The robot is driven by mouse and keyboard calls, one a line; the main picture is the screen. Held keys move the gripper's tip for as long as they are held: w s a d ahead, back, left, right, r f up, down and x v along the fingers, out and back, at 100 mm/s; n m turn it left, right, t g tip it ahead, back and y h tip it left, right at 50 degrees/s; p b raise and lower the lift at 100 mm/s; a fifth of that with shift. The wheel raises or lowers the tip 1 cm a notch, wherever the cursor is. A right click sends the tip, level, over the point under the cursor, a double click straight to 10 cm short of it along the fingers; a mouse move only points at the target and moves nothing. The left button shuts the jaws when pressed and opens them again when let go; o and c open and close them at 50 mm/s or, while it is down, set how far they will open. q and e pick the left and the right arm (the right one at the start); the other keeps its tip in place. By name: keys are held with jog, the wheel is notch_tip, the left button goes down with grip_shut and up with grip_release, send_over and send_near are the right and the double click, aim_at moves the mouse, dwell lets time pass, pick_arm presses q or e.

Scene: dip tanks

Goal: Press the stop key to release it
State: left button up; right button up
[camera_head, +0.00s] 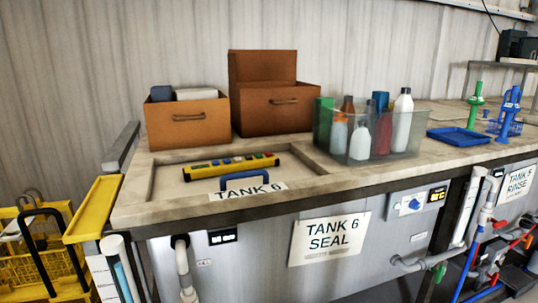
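A yellow and black key bar (231,167) lies on the closed, recessed top of tank 6, near its back. A row of several small coloured keys runs along its upper face. A reddish key shows near its right end. The keys are too small to read, so I cannot tell which is the stop key or whether any key is pressed in. Neither of my grippers is in view.
A blue handle (245,180) and a "TANK 6" label (248,192) are in front of the bar. Two brown boxes (187,126) (277,108) stand behind. A clear bin (402,143) of bottles and a blue tray (459,137) are to the right. A yellow basket (45,263) is lower left.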

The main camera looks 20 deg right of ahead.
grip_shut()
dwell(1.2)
